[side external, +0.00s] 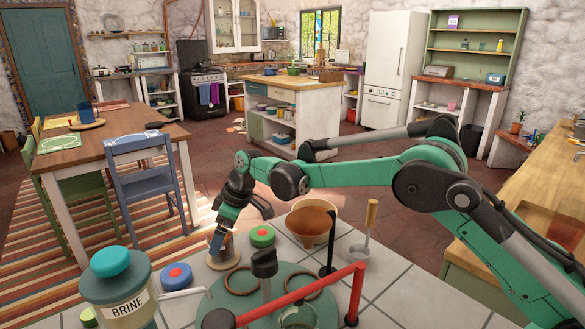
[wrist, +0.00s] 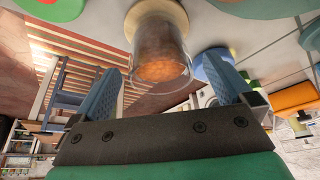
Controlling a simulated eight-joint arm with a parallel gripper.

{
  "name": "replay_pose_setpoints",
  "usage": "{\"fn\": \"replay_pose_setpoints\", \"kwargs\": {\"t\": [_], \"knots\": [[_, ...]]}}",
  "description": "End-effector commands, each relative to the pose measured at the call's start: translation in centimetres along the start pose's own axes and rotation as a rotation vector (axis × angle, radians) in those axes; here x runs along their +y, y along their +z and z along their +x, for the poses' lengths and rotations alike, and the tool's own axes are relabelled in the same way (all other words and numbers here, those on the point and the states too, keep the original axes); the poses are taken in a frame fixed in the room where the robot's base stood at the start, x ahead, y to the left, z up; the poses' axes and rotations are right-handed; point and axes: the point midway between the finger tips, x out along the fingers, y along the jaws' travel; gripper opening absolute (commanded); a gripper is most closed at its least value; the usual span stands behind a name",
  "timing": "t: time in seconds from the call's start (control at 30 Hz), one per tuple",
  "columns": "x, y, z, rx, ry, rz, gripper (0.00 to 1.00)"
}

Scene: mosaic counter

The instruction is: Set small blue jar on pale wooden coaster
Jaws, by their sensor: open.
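A small see-through jar (wrist: 158,42) with an orange-brown, patterned end stands in the upper middle of the wrist view. It looks clear rather than plainly blue. A pale wooden disc, which looks like the coaster (wrist: 213,38), shows at its far end, and the jar appears to stand on it. In the side view the coaster (side external: 222,264) lies on the white tiles, with the jar partly hidden by my gripper (side external: 238,223). My gripper is open, its two blue fingers apart on either side of the jar in the wrist view (wrist: 168,82). No finger clearly touches it.
A BRINE canister (side external: 122,293) and a blue-and-red disc (side external: 176,275) stand left. A teal round base with a red bar (side external: 300,292) fills the front.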

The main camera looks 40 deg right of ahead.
Motion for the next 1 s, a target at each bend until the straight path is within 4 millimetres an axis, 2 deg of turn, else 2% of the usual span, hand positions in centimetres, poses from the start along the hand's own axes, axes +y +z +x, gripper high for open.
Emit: {"fn": "replay_pose_setpoints", "kwargs": {"t": [0.2,0.43,0.6,1.0], "knots": [[0.0,0.1,-4.8,0.000,0.000,0.001,1.00],[0.0,0.1,-8.7,0.000,0.000,0.001,1.00],[0.0,0.1,-9.7,0.000,0.000,0.000,1.00],[0.0,0.0,-9.7,0.000,0.000,0.000,1.00]]}}
